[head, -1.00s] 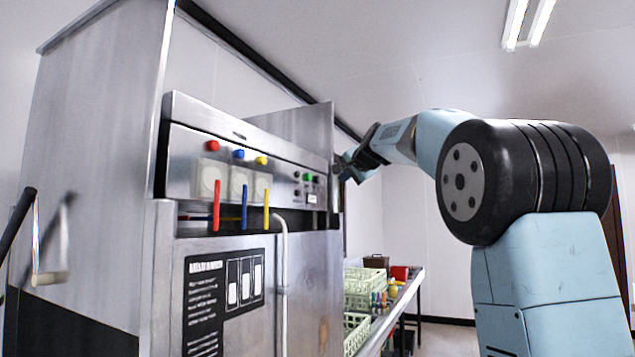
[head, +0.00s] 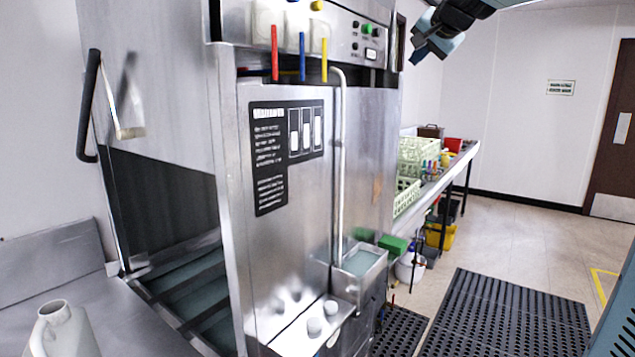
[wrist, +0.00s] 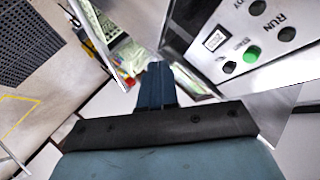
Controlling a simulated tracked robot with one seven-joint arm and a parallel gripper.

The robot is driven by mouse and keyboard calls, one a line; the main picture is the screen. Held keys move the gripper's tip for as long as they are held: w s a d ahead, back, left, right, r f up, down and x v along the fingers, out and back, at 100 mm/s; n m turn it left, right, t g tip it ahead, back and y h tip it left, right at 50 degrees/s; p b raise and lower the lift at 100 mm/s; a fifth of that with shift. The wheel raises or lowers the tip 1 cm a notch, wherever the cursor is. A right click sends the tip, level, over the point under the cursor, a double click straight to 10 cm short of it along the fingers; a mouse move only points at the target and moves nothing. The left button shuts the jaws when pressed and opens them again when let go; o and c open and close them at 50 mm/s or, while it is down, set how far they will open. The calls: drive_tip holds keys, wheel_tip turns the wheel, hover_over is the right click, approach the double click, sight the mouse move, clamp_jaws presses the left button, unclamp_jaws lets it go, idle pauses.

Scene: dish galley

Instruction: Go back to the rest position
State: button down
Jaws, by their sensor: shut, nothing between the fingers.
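My gripper (head: 436,40) shows at the top of the head view, raised in front of the right end of the steel dish machine's control panel. In the wrist view its dark blue fingers (wrist: 156,85) are together with nothing between them. The dish machine (head: 365,130) fills the left and middle of the head view. Its panel with a green button (wrist: 251,54) and the label RUN is close to the right of the fingers in the wrist view. I cannot tell the exact gap. Most of my arm is out of the head view.
A steel counter (head: 432,190) with light green crates (head: 418,152) stands behind the machine. A white jug (head: 62,330) is at the lower left. Black floor mats (head: 510,315) lie at the lower right. A yellow bucket (head: 441,236) is under the counter. Open floor extends toward a brown door (head: 612,130).

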drive_tip(key=s+f+n+g+h, duration=0.2)
drive_tip(key=s+f+n+g, duration=0.5)
drive_tip(key=s+f, duration=2.6)
drive_tip(key=shift+s+a, duration=0.25)
drive_tip(key=shift+s, duration=0.9)
drive_tip(key=shift+f, duration=0.1)
